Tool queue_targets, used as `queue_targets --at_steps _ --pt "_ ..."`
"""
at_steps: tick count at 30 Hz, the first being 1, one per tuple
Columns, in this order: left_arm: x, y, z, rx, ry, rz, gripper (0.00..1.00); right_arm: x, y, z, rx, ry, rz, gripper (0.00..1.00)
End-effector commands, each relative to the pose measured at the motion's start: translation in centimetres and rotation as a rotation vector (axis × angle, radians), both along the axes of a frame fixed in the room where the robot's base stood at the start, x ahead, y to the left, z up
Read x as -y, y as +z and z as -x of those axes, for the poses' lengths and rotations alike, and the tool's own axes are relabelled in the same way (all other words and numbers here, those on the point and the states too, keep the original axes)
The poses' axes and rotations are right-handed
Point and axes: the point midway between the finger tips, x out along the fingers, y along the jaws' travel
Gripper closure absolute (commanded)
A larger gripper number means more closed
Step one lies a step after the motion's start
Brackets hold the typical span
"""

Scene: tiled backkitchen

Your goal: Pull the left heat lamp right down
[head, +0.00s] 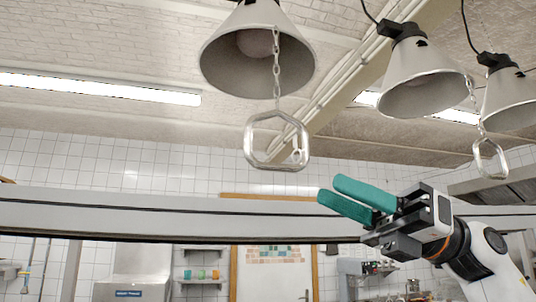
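The left heat lamp (225,65) is a pale grey cone shade with a bulb inside, hanging at the top centre. A chain (276,70) hangs from it and bears a metal loop handle (249,140). My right gripper (329,189), with two teal fingers, is below and to the right of this handle, apart from it. Its fingers point up and left, with a narrow gap between them and nothing held. A second lamp (425,80) hangs to the right, and a third lamp (508,100) at the right edge. My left gripper is out of view.
Another loop handle (478,160) hangs at the right. A long grey rail (120,212) crosses the view below the handles. Shelves with cups (200,274) and a door (274,275) are far behind. The air between my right gripper and the left lamp's handle looks clear.

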Motion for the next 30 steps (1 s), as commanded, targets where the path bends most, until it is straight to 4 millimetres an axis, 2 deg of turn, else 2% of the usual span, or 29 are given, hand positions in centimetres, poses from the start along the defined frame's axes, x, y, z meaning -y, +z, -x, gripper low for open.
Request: queue_targets --at_steps 1,9,15,21,28,29,30 --pt "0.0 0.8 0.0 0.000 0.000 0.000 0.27 -0.9 0.8 0.3 0.001 0.004 0.000 0.68" --pt "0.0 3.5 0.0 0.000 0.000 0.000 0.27 -5.8 2.9 1.5 0.000 0.006 -0.001 0.68" --pt "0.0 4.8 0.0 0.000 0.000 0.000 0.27 -8.4 3.8 2.1 -0.002 0.004 -0.002 0.68" --pt "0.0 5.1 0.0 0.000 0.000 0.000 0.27 -9.4 4.0 2.3 -0.003 0.003 -0.003 0.68" --pt "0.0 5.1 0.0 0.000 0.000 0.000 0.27 -9.5 3.9 2.3 -0.003 0.003 -0.003 0.68" --pt "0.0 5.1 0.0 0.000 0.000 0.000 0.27 -9.4 3.9 2.3 -0.002 0.003 -0.003 0.70" --pt "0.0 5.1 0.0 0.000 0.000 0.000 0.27 -9.4 3.9 2.3 -0.002 0.003 -0.003 0.77"
